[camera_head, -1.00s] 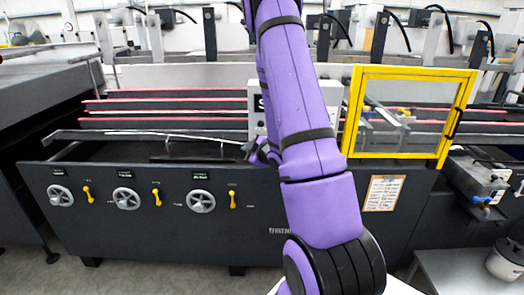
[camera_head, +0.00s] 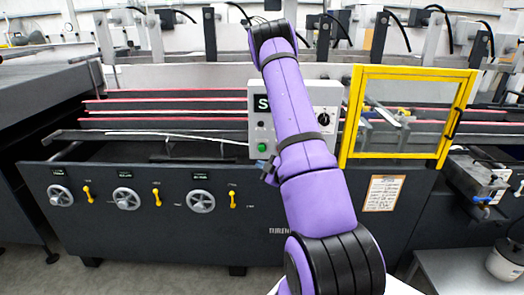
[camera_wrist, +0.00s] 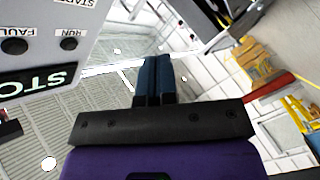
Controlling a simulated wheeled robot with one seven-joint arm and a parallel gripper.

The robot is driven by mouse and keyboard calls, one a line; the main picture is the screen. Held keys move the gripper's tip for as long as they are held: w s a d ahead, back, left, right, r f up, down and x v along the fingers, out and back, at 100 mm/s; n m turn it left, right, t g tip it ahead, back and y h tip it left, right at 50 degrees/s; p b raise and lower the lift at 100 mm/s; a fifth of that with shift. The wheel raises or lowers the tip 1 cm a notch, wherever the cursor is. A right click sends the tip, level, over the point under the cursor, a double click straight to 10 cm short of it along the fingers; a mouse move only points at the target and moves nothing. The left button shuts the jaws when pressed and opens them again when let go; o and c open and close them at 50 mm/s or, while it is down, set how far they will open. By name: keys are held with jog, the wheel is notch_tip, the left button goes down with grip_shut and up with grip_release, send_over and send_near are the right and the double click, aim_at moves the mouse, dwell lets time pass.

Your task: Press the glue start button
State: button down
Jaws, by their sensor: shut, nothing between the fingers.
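The white control panel (camera_head: 255,133) stands behind my arm in the head view. It has a dark display (camera_head: 262,103) starting with "S", a green button (camera_head: 262,147) at its lower left and a black knob (camera_head: 323,118) on the right. My arm hides the panel's middle. In the wrist view the panel (camera_wrist: 112,12) is upside down at upper left, with "RUN" and "FAULT" labels and a cut-off "START" label at the top edge. The green button is not visible there. My gripper (camera_wrist: 154,80) is shut and empty, with its fingers right of the panel and apart from it.
A yellow-framed clear guard (camera_head: 412,158) stands right of the panel. The dark machine front has handwheels (camera_head: 201,201) and yellow levers (camera_head: 233,199). A notice (camera_head: 383,193) hangs below the guard. Red-edged belts (camera_head: 165,100) run behind on the left.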

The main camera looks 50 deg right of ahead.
aim_at(262, 151)
jog(key=shift+w+d, duration=1.35)
jog(key=shift+d, duration=0.2)
jog(key=shift+w+d, duration=1.3)
jog(key=shift+d, duration=0.25)
jog(key=shift+w+d, duration=0.3)
jog(key=shift+d, duration=0.05)
jog(key=shift+w+d, duration=0.3)
jog(key=shift+d, duration=0.05)
dwell(0.8)
dwell(0.3)
jog(key=shift+s+a, duration=0.6)
jog(key=shift+a, duration=0.1)
jog(key=shift+s+a, duration=1.6)
jog(key=shift+a, duration=0.3)
jog(key=shift+r, duration=0.1)
